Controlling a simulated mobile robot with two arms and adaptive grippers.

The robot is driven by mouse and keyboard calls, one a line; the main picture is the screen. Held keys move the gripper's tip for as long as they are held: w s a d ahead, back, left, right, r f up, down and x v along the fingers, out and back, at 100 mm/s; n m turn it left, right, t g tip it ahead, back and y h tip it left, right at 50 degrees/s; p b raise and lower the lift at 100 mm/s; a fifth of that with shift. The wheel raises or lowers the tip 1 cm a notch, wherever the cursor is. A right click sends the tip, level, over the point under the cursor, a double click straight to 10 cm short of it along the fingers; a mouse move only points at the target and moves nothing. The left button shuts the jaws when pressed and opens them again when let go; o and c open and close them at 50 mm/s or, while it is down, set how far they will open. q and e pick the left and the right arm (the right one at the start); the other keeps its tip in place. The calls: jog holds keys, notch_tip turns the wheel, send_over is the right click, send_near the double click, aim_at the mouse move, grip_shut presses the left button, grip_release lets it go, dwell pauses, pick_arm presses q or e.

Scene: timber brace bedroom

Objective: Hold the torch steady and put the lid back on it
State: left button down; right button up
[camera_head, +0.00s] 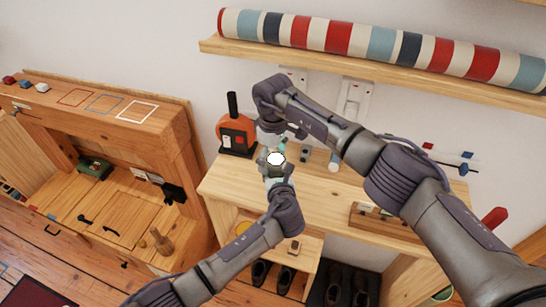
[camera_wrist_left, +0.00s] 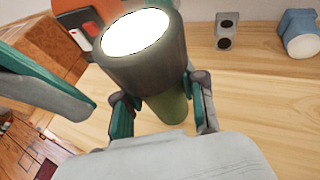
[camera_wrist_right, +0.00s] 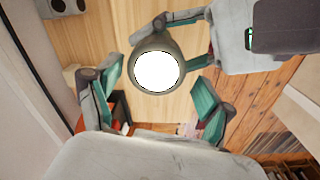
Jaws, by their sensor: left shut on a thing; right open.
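The torch (camera_wrist_left: 165,75) stands roughly upright in my left gripper (camera_head: 277,170), above the wooden desk. It has a dark grey head with a glowing white round face and a green body below; the left fingers are shut on the body. In the right wrist view the torch face (camera_wrist_right: 157,71) points at the camera. My right gripper (camera_head: 275,138) is open and empty, just above the torch, its fingers on either side of the face in its wrist view. I cannot tell whether the grey head is a separate lid. A blue piece with a pale round end (camera_wrist_left: 300,35) lies on the desk.
A grey block with two dark holes (camera_wrist_left: 228,30) stands on the desk (camera_head: 235,188) behind the torch. An orange and black object (camera_head: 236,135) is at the desk's back left. A wooden rack (camera_head: 385,222) is at the front right. The desk's middle is mostly clear.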

jog(key=shift+d+r, duration=0.15)
jog(key=shift+r, duration=2.05)
jog(key=shift+c, duration=0.4)
